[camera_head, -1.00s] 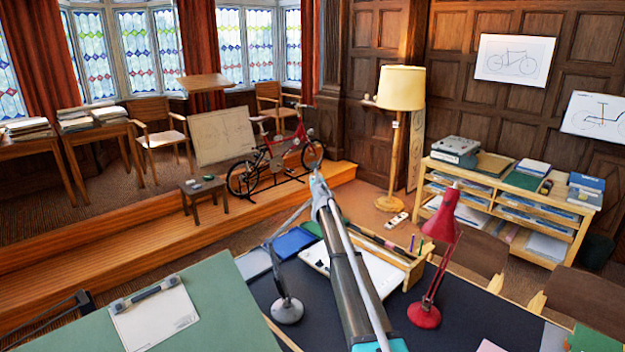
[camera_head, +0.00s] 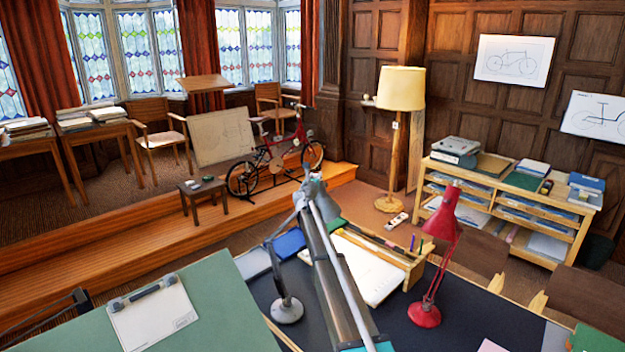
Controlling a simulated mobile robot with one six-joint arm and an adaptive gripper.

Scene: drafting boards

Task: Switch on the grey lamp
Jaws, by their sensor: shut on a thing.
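The grey lamp (camera_head: 287,309) stands on the dark desk top, left of my arm. Its round base and lower post show clearly. Its jointed upper arm slants up to the right, towards the far end of my arm.
A red lamp (camera_head: 425,314) stands on the desk right of my arm. A wooden tray (camera_head: 413,270) with pens and white paper (camera_head: 372,277) lie behind and beside my arm.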

